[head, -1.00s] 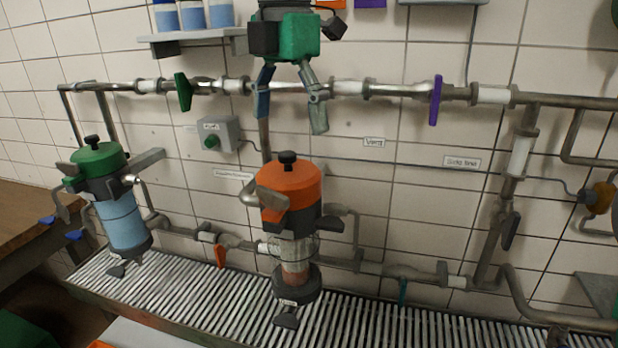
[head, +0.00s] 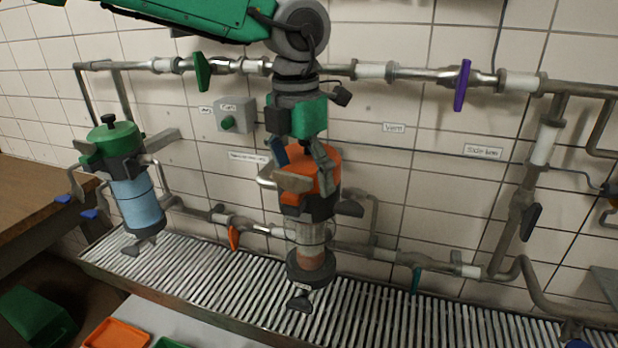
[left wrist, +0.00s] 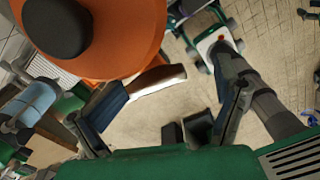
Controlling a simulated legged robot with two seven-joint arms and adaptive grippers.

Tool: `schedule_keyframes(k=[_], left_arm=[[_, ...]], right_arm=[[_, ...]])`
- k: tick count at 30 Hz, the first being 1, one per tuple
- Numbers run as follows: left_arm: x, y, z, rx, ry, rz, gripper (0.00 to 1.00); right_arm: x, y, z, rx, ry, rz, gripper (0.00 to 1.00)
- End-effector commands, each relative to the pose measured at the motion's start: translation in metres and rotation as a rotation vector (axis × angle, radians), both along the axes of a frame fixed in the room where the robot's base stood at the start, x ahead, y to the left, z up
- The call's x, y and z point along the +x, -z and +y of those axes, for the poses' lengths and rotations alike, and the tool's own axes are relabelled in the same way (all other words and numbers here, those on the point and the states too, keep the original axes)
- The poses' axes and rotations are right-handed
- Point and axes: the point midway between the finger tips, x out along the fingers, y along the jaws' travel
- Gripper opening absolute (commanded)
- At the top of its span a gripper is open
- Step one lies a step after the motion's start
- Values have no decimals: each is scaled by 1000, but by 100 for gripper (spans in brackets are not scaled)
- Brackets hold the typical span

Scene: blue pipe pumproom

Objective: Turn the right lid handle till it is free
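The right vessel has an orange lid (head: 325,163) and stands over the grating. A grey-brown lid handle (head: 293,181) sticks out at its left front, and a dark lever (head: 348,208) at its right. My left gripper (head: 304,160) points down in front of the lid, hiding its top knob in the head view. The left wrist view shows the orange lid (left wrist: 125,30), its dark knob (left wrist: 57,27) and the handle (left wrist: 155,82). The handle lies between the spread fingers, nearer the left one; contact is not clear. My right gripper is not in view.
A green-lidded vessel (head: 113,138) stands on the left. Pipes with a green valve handle (head: 202,72) and a purple one (head: 462,85) run along the tiled wall behind. An orange tray (head: 117,334) lies at lower left.

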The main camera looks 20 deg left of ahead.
Motion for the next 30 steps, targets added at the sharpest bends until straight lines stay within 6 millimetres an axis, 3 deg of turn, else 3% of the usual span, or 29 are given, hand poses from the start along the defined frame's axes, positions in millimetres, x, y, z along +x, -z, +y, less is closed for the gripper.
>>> schedule_keyframes(k=[1, 9, 12, 16, 22, 30], left_arm=[[-4, 12, 4, 6, -5, 26, 83], [-3, 12, -10, 30, -4, 27, 80], [-3, 11, -12, 27, -3, 24, 45], [-2, 10, -13, 23, -2, 21, 34], [-2, 9, -14, 19, -8, 19, 33], [-2, 5, -14, 18, -204, 16, 34]], right_arm=[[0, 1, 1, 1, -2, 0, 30], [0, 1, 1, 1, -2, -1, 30], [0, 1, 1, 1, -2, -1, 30], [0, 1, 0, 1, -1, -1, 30], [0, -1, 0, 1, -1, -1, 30], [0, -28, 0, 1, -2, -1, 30]])
